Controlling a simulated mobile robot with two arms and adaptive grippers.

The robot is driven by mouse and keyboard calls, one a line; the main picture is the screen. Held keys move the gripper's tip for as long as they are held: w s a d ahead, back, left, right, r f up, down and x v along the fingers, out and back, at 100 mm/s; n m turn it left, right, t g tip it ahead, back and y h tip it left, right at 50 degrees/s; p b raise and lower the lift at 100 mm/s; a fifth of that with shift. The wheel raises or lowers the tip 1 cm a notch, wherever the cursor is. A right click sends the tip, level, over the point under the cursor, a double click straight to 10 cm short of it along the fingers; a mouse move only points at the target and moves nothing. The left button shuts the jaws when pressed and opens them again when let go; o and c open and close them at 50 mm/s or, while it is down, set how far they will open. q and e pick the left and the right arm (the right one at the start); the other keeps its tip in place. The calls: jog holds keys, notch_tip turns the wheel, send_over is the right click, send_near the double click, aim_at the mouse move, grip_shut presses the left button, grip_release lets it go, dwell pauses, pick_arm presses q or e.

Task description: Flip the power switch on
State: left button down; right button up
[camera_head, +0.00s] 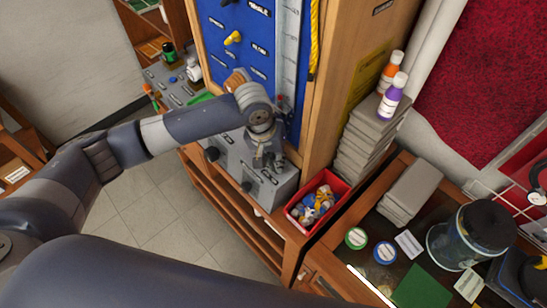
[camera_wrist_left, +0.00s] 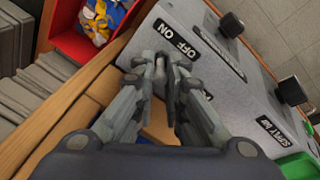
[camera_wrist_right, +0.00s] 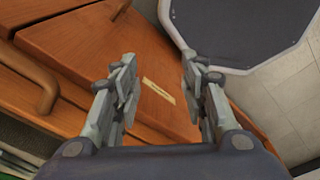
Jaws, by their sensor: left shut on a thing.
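My left gripper (camera_wrist_left: 160,68) is at the box face right beside this label. Its fingertips are closed on the small power switch, which they mostly hide; I cannot tell which way the switch is set. In the head view my left gripper (camera_head: 266,158) points down at the grey box (camera_head: 233,163) on the wooden bench. My right gripper (camera_wrist_right: 157,68) is open and empty above wooden cabinet fronts in the right wrist view.
A red bin (camera_head: 292,216) with several small items stands right of the box. A blue panel (camera_head: 235,45) rises behind the left gripper. Grey stacked blocks (camera_head: 362,150) and two bottles stand further right. Black knobs (camera_wrist_left: 291,91) stick out of the box face.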

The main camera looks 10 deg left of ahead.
pick_arm(q)
jog(key=t+y, duration=0.1)
jog(key=s+d+y, duration=0.1)
jog(key=shift+d+t+y, duration=0.25)
jog(key=shift+t+y, duration=0.15)
jog(key=shift+s+d+f+m+t+y, duration=0.15)
jog(key=shift+s+d+t+y, duration=0.1)
jog(key=shift+t+y, duration=0.35)
jog(key=shift+s+d+f+m+t+y, duration=0.15)
jog(key=shift+t+y, duration=0.25)
jog(key=shift+y, duration=0.4)
jog(key=c, duration=1.7)
grip_release()
jog(key=shift+s, duration=0.1)
jog(key=shift+o, duration=0.2)
jog(key=shift+r, duration=0.15)
